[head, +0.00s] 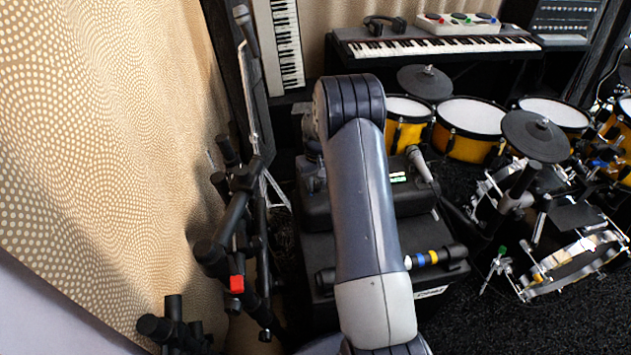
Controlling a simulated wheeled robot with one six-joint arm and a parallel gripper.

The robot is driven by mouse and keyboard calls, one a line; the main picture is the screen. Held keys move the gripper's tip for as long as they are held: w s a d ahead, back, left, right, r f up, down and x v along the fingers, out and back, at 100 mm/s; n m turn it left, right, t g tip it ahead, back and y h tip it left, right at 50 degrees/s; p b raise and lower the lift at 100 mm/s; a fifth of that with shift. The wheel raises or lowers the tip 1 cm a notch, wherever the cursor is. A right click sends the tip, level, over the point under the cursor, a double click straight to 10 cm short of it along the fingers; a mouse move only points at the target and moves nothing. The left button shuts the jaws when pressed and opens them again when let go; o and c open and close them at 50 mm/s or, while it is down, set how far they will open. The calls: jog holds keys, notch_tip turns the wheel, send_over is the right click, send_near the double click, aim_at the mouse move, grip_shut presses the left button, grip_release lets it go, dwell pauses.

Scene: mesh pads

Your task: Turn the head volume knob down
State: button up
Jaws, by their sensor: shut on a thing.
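A black amp head (408,203) sits on a larger black cabinet (318,243) in the middle of the head view. A small green-lit display (398,178) shows on it. My arm reaches up across the amp head and bends down at its left end. My gripper (313,178) is small and dark there, partly behind my arm, against the amp head's left part. It is shut on what appears to be the head volume knob. The knob itself and its pointer are hidden, so its setting cannot be read.
A microphone (420,164) lies by the amp head's right end. Black stands (235,220) crowd the left beside the patterned curtain (95,130). A drum kit (470,120) fills the right. A keyboard (440,45) stands at the back. Dark carpet shows at the lower right.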

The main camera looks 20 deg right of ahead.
jog(key=n, duration=0.7)
jog(key=shift+a, duration=0.15)
jog(key=n, duration=0.7)
jog(key=shift+r+n, duration=0.1)
jog(key=shift+n, duration=0.3)
jog(key=n, duration=1)
jog(key=shift+n, duration=0.3)
jog(key=o, duration=1)
jog(key=shift+c, duration=0.2)
